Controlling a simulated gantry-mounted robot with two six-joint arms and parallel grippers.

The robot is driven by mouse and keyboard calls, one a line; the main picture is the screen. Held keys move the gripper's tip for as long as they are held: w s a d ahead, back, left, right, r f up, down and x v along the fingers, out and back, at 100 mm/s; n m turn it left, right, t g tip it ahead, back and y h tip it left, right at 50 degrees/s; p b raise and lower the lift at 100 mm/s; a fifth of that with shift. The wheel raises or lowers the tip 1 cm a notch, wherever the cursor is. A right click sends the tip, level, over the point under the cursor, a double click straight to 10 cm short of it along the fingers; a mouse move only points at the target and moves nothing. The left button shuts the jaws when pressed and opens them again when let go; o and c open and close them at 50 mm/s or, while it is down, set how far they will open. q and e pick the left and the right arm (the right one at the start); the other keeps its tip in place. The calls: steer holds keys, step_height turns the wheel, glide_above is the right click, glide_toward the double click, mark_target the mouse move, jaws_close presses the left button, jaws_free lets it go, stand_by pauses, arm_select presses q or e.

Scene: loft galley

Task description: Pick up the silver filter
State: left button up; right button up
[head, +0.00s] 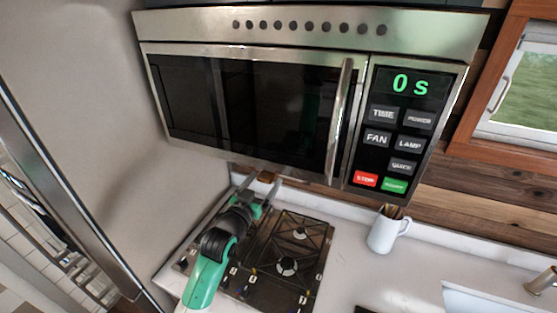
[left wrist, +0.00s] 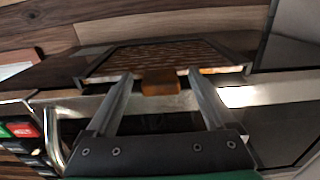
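The likely silver filter (left wrist: 165,58) is a flat panel with a pale metal rim and brownish patterned face. It shows in the left wrist view at the edge of the microwave's underside. A small brown tab (left wrist: 160,83) sits at its near edge; the tab also shows below the microwave in the head view (head: 266,176). My left gripper (head: 263,182) is open under the microwave's lower left edge. In the left wrist view its fingers (left wrist: 159,76) lie either side of the tab with gaps, gripping nothing. I cannot tell whether the fingertips touch the panel. My right gripper is not in view.
The microwave (head: 250,105) hangs above, its door shut and display reading 0 s. A gas cooktop (head: 290,255) lies below the left arm. A white mug (head: 383,235) holding brown items stands to its right. The counter (head: 345,265) between them is mostly clear.

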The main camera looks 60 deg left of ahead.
arm_select(q)
jaws_close()
steer(key=shift+r, duration=0.15)
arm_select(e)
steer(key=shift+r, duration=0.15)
